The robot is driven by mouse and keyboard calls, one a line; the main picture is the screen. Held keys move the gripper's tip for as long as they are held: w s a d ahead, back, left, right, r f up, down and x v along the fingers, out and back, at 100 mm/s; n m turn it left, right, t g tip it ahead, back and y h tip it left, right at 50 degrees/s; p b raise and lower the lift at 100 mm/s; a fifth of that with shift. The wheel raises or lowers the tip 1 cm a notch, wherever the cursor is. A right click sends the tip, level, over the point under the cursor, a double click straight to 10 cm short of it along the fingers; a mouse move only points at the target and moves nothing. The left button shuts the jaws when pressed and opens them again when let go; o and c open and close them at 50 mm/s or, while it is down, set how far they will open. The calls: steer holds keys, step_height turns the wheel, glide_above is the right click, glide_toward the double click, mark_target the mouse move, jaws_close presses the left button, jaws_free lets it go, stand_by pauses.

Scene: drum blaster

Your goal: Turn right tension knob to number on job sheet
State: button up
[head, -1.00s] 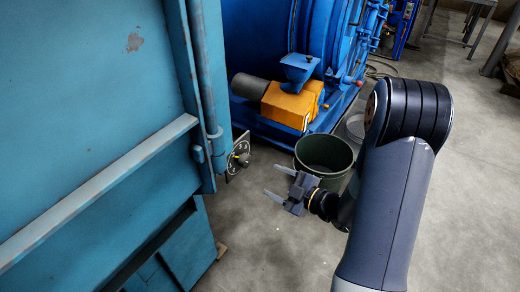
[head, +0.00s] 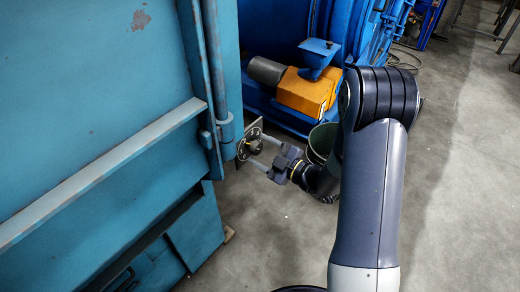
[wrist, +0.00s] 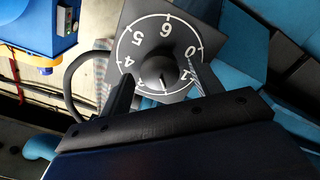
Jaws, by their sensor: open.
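The tension knob is a dark round knob (wrist: 162,72) in the middle of a black dial plate (wrist: 176,28) with white numbers, large in the wrist view. 0, 6, 5 and 4 read clearly there; the lower numbers are partly hidden. A white mark on the knob points down in the picture. In the head view the dial (head: 249,144) is on the edge of the blue cabinet. My gripper (head: 257,152) is open in front of it, one finger on each side of the knob. Contact cannot be told. No job sheet is seen.
The blue cabinet (head: 110,120) fills the left side of the head view. Behind the dial stand a blue machine with an orange box (head: 305,92) and a dark green bin (head: 322,140). Grey floor (head: 450,180) is clear to the right.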

steer(key=shift+w+a, duration=0.3)
steer(key=shift+a, duration=0.15)
steer(key=c, duration=1)
steer(key=shift+o, duration=0.2)
steer(key=shift+m, duration=0.4)
steer(key=m, duration=0.4)
steer(key=shift+m+b, duration=0.3)
steer(key=m+p, duration=0.1)
steer(key=m, duration=0.4)
steer(key=shift+m, duration=0.3)
steer(key=shift+d, duration=0.1)
